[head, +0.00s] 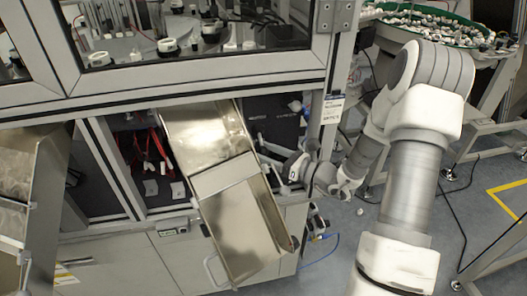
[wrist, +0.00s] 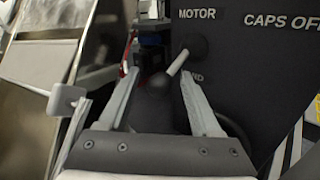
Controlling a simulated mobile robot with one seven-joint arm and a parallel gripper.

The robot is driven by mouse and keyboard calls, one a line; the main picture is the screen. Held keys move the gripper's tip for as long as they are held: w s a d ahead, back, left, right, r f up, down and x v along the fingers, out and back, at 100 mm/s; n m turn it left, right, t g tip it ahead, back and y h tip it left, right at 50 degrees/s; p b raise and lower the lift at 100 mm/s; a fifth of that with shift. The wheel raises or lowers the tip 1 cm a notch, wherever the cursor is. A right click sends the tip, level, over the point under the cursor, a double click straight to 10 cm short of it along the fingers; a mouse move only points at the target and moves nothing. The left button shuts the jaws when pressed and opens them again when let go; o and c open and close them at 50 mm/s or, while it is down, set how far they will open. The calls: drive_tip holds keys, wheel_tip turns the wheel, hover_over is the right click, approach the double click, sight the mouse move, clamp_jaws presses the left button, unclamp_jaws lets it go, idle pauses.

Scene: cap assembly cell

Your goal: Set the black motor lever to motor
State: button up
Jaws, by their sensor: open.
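The dark control panel (wrist: 262,65) fills the right of the wrist view, with the words MOTOR and CAPS OFF in white. Below MOTOR is the black motor lever, with a round dark pivot, a pale rod (wrist: 177,62) and a black knob (wrist: 157,88). The rod slants down and left from the pivot, and part of a label ending in ND shows beside it. My gripper (wrist: 160,74) is open, with one pale finger on each side of the knob. I cannot tell whether either finger touches it. In the head view my gripper (head: 277,163) is in front of the panel; the lever is not discernible there.
A shiny metal chute (head: 237,205) stands close to the left of my gripper and fills the left of the wrist view. The machine frame post (head: 333,100) is to the right. A parts bowl (head: 440,25) is at the back right.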

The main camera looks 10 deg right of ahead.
clamp_jaws()
idle(1.3)
